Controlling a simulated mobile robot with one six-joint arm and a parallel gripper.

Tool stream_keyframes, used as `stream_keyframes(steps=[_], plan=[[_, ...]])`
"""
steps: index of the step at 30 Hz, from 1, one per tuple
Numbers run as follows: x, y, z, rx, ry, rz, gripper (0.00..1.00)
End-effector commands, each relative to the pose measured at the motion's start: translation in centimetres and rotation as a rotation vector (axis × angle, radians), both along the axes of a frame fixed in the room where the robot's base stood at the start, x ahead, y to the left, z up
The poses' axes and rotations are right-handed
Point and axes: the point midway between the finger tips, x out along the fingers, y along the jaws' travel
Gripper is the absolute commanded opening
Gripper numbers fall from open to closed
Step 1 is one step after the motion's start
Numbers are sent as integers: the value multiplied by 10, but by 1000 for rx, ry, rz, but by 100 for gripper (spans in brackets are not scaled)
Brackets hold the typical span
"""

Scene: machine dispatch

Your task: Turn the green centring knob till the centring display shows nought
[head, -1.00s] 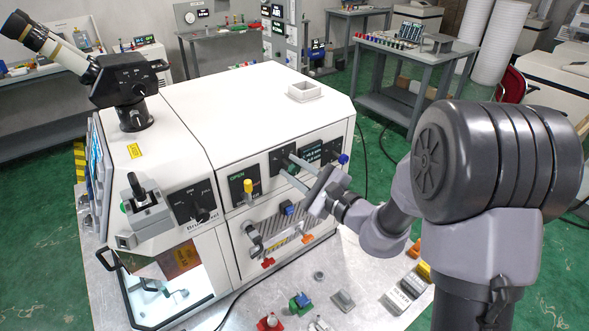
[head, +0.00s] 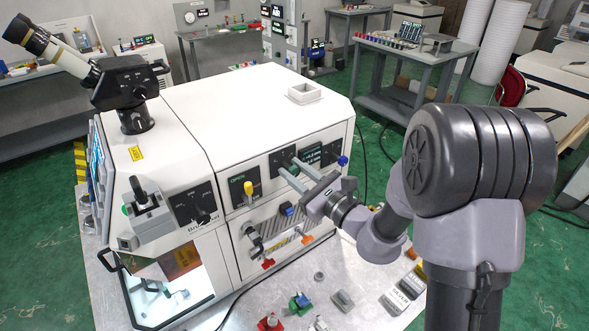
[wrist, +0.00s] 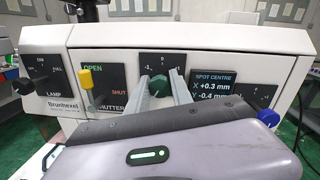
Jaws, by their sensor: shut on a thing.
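The green centring knob (wrist: 158,86) sits on a black panel marked with a scale around 0, on the front of the white machine. My gripper (wrist: 160,79) is shut on it, one finger on each side, in the wrist view. In the head view my gripper (head: 287,164) reaches the same panel from the right, and its fingers mostly hide the knob. The centring display (wrist: 212,86), headed SPOT CENTRE, is just right of the fingers and reads X +0.3 mm and Y -0.4 mm. It also shows in the head view (head: 310,154), too small to read surely.
A yellow shutter lever (wrist: 86,79) stands left of the fingers, by OPEN. A blue knob (wrist: 263,115) sticks out to the right, near my gripper's body. The black lamp knob (wrist: 22,87) is far left. Below are red and orange handles (head: 268,264) and small loose parts on the table.

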Motion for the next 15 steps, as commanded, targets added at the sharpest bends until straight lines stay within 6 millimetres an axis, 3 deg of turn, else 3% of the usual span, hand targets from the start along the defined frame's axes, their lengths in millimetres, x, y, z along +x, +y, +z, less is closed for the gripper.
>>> stream_keyframes(steps=[15], plan=[[0,0,0,218,150,1,0]])
